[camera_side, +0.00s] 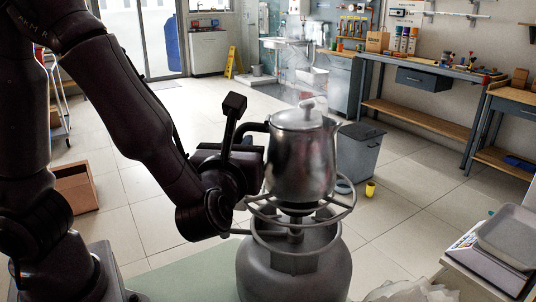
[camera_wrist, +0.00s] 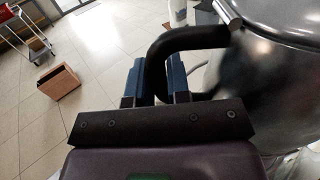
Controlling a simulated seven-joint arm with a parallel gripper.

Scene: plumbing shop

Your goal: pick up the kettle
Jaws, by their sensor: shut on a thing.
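The kettle (camera_side: 301,158) is a shiny metal pot with a lid and a black handle. It is upright above the ring stand of a gas bottle (camera_side: 293,262), and I cannot tell whether it touches the stand. Faint steam shows around its lid. My gripper (camera_side: 252,150) is at the kettle's left side, at its handle. In the wrist view, the kettle body (camera_wrist: 277,75) fills the right side, and the black handle (camera_wrist: 190,38) runs down between the blue fingers of my gripper (camera_wrist: 160,82). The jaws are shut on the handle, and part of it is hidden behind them.
A grey bin (camera_side: 360,155) and a small yellow cup (camera_side: 370,189) stand on the floor behind the kettle. A cardboard box (camera_side: 75,189) is at the left. A bench with trays (camera_side: 508,236) is at the right front. Open tiled floor lies between.

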